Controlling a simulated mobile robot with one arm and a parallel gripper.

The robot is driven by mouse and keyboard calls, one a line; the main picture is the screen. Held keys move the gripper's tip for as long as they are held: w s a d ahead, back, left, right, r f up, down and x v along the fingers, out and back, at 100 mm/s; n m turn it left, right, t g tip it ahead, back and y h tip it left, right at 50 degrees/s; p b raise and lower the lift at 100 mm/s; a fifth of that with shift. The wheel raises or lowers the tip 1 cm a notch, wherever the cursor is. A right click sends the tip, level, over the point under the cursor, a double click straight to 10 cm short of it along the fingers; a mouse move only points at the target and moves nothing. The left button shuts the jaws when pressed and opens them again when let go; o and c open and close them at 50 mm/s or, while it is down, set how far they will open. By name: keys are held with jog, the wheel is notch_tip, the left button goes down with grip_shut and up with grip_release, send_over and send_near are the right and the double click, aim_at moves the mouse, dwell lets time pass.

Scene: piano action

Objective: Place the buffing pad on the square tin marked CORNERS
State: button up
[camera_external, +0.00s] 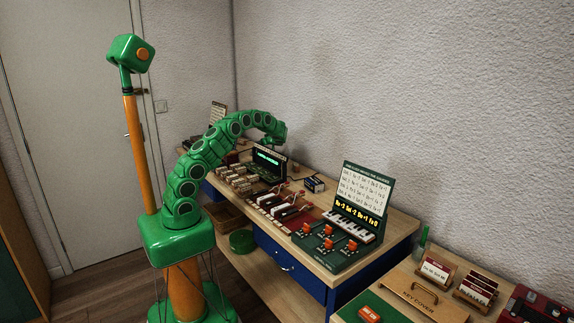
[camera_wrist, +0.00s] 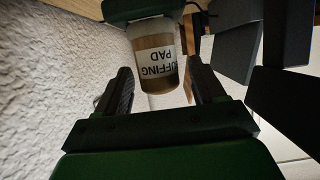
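The buffing pad (camera_wrist: 156,57) is a pale and brown round piece with a white label reading BUFFING PAD, upside down in the wrist view. It lies just ahead of and between the fingertips of my gripper (camera_wrist: 160,78). The two dark fingers are apart and my gripper is open, with no clear grip on the pad. In the external view my gripper (camera_external: 274,137) is at the end of the green arm, bent down over the far part of the bench. I cannot make out the pad there. I cannot read CORNERS on any tin in either view.
The wooden bench (camera_external: 392,232) runs along the wall. Near my arm stand a black display case (camera_external: 268,165) and several small blocks (camera_external: 236,179). Piano key parts (camera_external: 283,206) and a dark green board with a chart (camera_external: 361,200) stand closer. A wooden key cover (camera_external: 424,300) lies at right.

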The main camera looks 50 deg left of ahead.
jog(key=shift+r, duration=0.2)
jog(key=v, duration=1.2)
